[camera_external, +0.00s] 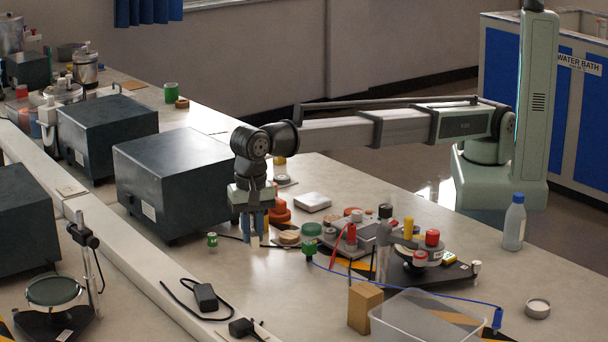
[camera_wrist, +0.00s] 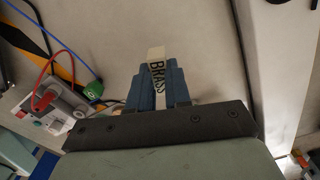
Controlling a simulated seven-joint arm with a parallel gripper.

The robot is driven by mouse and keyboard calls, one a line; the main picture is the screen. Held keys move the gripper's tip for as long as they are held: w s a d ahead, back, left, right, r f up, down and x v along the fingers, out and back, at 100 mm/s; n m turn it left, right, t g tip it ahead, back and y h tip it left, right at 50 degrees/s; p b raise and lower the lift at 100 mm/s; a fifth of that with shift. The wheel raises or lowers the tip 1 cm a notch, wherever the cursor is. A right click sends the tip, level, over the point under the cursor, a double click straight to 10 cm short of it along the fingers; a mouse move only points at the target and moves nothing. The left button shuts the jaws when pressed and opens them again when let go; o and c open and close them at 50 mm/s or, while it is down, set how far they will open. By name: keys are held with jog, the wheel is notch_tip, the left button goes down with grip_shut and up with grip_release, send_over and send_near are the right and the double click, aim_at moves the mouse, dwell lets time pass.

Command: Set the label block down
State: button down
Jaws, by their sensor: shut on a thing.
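The label block (camera_wrist: 156,65) is a small pale block with the word BRASS on it. In the wrist view it stands between the two blue fingers of my gripper (camera_wrist: 158,88), which is shut on it. In the external view my gripper (camera_external: 254,226) points down over the bench, and the pale lower end of the block (camera_external: 255,241) shows at the fingertips. It is close to the bench top, but I cannot tell whether it touches it.
A dark grey box (camera_external: 175,180) stands left of my gripper. Red pieces (camera_external: 280,212), a green-topped piece (camera_external: 311,231) and a small green jar (camera_external: 212,240) are nearby. A wooden block (camera_external: 365,308) and clear tray (camera_external: 425,318) stand at front right. Bench in front of the gripper is bare.

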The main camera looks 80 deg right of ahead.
aim_at(256, 281)
jog(key=shift+w+d+n, duration=0.1)
jog(key=shift+d+n, duration=0.2)
jog(key=shift+d, duration=0.25)
jog(key=shift+d+f+n, duration=0.1)
jog(key=shift+n, duration=1.6)
jog(key=shift+f, duration=4.9)
jog(key=shift+f, duration=0.15)
jog(key=c, duration=1.1)
grip_release()
notch_tip(256, 281, up, 12)
jog(key=shift+r, duration=0.15)
